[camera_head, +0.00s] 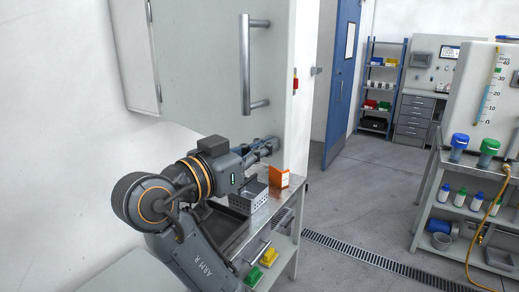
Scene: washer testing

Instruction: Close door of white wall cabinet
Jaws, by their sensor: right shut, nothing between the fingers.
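The white wall cabinet (130,55) hangs on the wall at upper left. Its pale door (200,70) spans the upper middle and carries a long vertical metal handle (246,65). How far the door stands from the cabinet front is hard to tell, and the cabinet's inside is hidden. My right arm reaches up from the bottom. My right gripper (270,146) is shut and empty, below the handle and near the lower part of the pale panel. I cannot tell whether it touches. My left gripper is out of view.
Below my right gripper, a steel cart (238,232) holds a perforated metal box (248,196) and an orange box (279,178). Yellow and green bins sit on its lower shelf. A blue door (341,80) stands behind. Grey floor (370,195) is clear at centre right, beside a bottle-laden shelf cart (460,212).

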